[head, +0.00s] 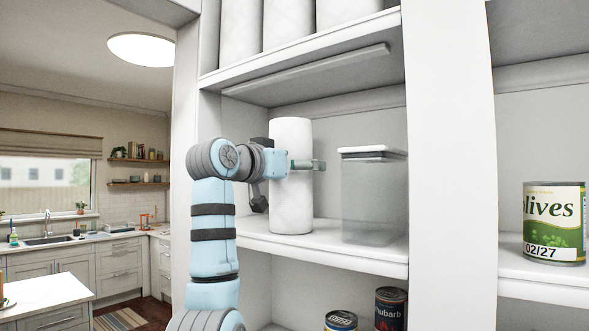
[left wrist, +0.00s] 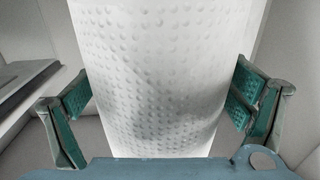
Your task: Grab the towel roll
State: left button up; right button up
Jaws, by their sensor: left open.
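A white towel roll (head: 291,206) stands upright on the middle shelf in the head view. It fills the middle of the left wrist view (left wrist: 160,80), where its dimpled surface shows. My left gripper (head: 308,165) reaches in from the left at the upper half of the roll, with one finger showing across its front. In the left wrist view the green-padded fingers of the gripper (left wrist: 158,105) stand open, one on each side of the roll. Whether the pads touch it is hard to tell. My right gripper is not in view.
A clear lidded container (head: 372,200) stands just right of the roll on the same shelf (head: 335,255). An olives can (head: 554,222) is in the right bay beyond a white upright (head: 447,150). More white rolls (head: 289,20) stand on the shelf above. Cans (head: 389,309) sit below.

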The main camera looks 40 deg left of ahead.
pick_arm(q)
jog(key=shift+s+r, duration=0.15)
jog(key=shift+s, duration=0.3)
jog(key=shift+s+r, duration=0.15)
jog(key=shift+s, duration=0.3)
jog(key=c, duration=0.6)
jog(key=shift+w+d, duration=0.1)
jog(key=shift+w, duration=0.05)
jog(key=c, duration=0.7)
jog(key=shift+w, duration=0.1)
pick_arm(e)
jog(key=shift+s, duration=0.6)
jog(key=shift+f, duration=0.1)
